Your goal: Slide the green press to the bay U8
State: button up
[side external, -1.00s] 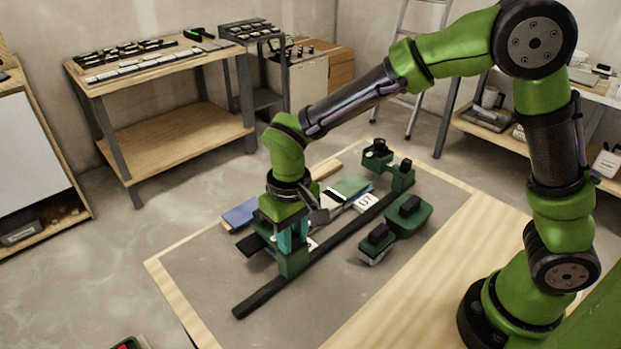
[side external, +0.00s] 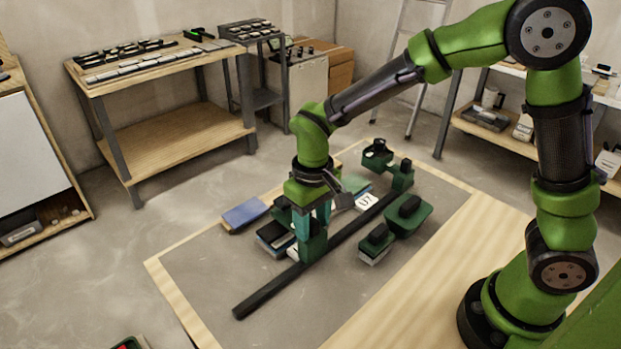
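The green press (side external: 313,249) is a dark green block on the long black rail (side external: 268,293), a little below the middle of the side external view. My gripper (side external: 311,222) points down over it. Its teal fingers are around the upper part of the press and appear closed on it; the contact itself is partly hidden. A white label reading U7 (side external: 367,201) lies to the right of the press, beside the rail. I cannot make out a U8 label. Another white label (side external: 294,253), unreadable, lies just left of the press, partly hidden.
Dark tiles (side external: 272,237) and a blue tile (side external: 245,213) lie left of the press. A green tile (side external: 356,184) is behind my gripper.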

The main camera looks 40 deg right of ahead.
jog(key=shift+r, duration=3.55)
jog(key=shift+w, duration=0.1)
